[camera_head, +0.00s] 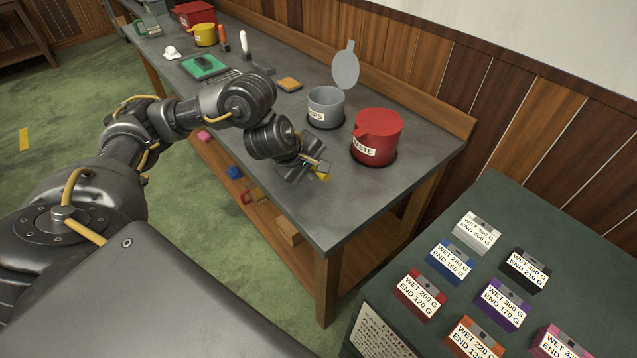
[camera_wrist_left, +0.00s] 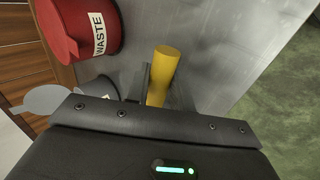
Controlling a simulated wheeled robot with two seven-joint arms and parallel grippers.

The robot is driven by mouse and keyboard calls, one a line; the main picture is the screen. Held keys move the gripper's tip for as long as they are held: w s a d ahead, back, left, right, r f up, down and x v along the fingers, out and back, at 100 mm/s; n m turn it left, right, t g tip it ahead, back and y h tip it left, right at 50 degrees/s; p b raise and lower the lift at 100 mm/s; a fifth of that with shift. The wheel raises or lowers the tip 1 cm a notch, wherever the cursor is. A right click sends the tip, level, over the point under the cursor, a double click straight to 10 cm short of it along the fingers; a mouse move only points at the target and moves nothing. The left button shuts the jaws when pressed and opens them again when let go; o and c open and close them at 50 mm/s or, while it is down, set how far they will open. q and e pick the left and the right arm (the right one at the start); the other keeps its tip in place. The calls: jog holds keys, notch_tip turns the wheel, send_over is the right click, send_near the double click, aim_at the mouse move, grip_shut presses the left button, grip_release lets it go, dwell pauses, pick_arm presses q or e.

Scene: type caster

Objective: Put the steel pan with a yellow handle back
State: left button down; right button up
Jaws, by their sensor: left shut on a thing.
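My left gripper (camera_head: 312,170) is over the front part of the grey workbench, in front of the red WASTE container. It is shut on the yellow handle (camera_head: 322,176). The left wrist view shows the yellow handle (camera_wrist_left: 162,75) sticking out from between the fingers, with the grey bench top behind it. I cannot make out the steel pan itself; my gripper and wrist hide that area. My right gripper is not in view.
The red WASTE container (camera_head: 378,138) and an open grey bin (camera_head: 325,108) with its lid (camera_head: 345,66) raised stand behind the gripper. Labelled boxes cover the dark table (camera_head: 375,318) at right. A green mat (camera_head: 196,70) lies farther along the bench (camera_head: 355,205). The bench's front right corner is clear.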

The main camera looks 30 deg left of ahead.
pick_arm(q)
jog(key=shift+w+f, duration=0.4)
jog(key=shift+f, duration=0.15)
jog(key=shift+w+a, duration=0.15)
jog(key=shift+w+f+b, duration=0.2)
jog(key=shift+f+b, duration=0.4)
jog(key=shift+f, duration=1.25)
jog(key=c, duration=1.2)
grip_release()
